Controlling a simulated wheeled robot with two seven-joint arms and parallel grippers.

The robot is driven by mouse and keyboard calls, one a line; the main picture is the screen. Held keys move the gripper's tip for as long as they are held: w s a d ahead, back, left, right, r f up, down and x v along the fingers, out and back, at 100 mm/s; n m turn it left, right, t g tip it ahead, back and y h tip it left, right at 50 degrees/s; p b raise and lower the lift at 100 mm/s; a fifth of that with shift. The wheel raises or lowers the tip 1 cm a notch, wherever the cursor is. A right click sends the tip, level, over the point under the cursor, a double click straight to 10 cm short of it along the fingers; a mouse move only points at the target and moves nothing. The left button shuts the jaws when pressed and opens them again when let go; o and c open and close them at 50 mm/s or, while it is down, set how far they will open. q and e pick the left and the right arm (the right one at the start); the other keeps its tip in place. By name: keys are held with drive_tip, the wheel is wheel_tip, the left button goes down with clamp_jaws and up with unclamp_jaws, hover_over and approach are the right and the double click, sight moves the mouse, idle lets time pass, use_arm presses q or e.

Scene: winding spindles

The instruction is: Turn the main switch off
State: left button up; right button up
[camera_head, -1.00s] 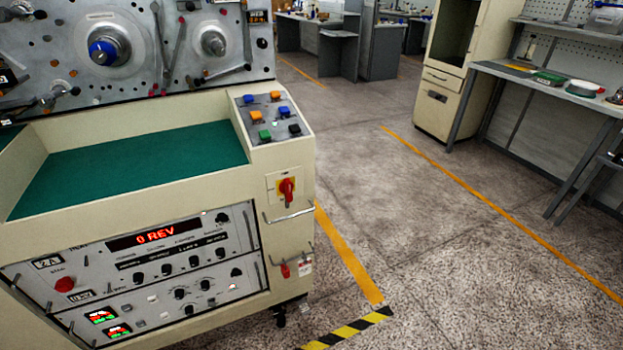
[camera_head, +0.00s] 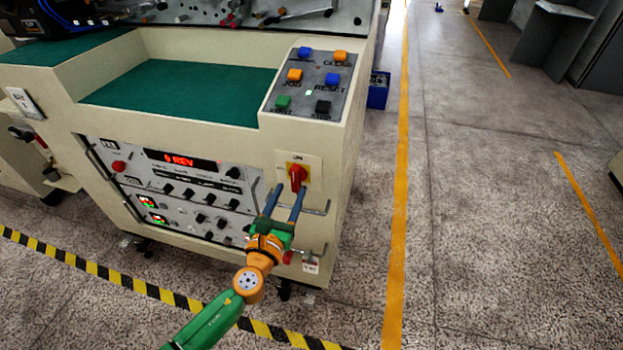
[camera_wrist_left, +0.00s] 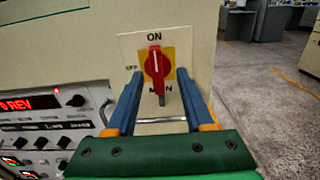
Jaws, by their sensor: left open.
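The main switch is a red rotary knob (camera_head: 297,177) on a yellow and white plate (camera_head: 311,163) at the right end of the cream machine front. In the left wrist view the red knob (camera_wrist_left: 157,68) stands upright, its end at the ON mark, with OFF lettered at the left. My left gripper (camera_head: 286,189) is open, its two blue fingers pointing at the switch from below. In the left wrist view the fingers (camera_wrist_left: 157,84) lie to either side of and below the knob, with nothing between them gripped. My right gripper is not in view.
A metal handle bar (camera_head: 318,210) sticks out just below the switch, close to the fingers. A button panel (camera_head: 318,82) is above. The control panel with a red display (camera_head: 178,160) is at the left. Free floor lies right of the machine.

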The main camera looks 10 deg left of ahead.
sight(294, 180)
use_arm(q)
drive_tip(key=w, duration=0.4)
drive_tip(key=shift+w+a+f+b, duration=0.1)
drive_tip(key=shift+w+a+b, duration=0.15)
drive_tip(key=shift+a+b, duration=0.1)
drive_tip(key=shift+w+d, duration=0.15)
drive_tip(key=shift+w, duration=0.1)
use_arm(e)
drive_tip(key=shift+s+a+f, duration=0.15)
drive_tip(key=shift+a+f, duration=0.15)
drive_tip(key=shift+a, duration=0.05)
use_arm(q)
clamp_jaws()
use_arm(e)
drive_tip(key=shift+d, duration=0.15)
